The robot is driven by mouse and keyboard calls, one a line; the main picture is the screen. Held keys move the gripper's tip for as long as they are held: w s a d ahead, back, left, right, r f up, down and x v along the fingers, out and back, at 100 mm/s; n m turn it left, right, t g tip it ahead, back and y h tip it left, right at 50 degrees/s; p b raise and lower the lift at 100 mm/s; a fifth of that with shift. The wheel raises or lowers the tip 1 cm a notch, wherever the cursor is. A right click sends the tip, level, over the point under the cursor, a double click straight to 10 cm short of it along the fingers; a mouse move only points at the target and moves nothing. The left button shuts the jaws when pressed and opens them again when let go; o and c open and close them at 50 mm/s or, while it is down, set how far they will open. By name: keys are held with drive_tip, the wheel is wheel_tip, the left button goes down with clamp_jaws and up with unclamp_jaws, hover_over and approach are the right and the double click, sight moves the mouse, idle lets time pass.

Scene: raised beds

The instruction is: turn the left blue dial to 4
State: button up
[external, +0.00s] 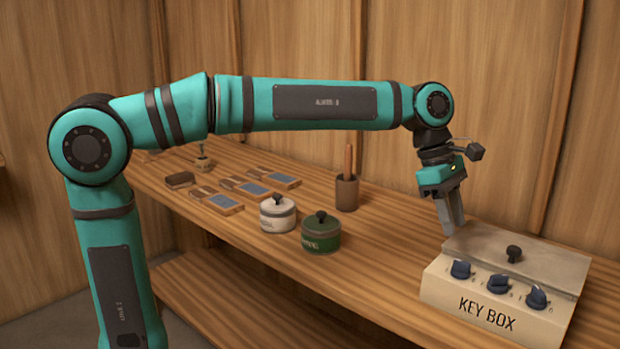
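The key box (485,312) is a cream box with "KEY BOX" on its front and a greyish lid with a dark knob, at the right of the bench. Three blue dials sit in a row on its sloped front. The left blue dial (461,269) is at the left end; its setting is too small to read. The middle dial (499,284) and right dial (537,297) stand beside it. My gripper (455,228) points down just above the back left of the lid, behind the left dial and apart from it. The fingers look close together, but their gap cannot be made out.
A green lidded pot (321,236) and a white lidded pot (277,216) stand left of the box. A brown cup (347,193) holds a stick behind them. Several wooden pieces with grey-blue panels (218,201) lie further left. The bench between green pot and box is clear.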

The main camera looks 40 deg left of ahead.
sight(463, 261)
drive_tip(key=x, duration=0.7)
drive_tip(key=shift+d+f, duration=0.2)
drive_tip(key=shift+f, duration=0.15)
drive_tip(key=shift+c, duration=0.4)
clamp_jaws()
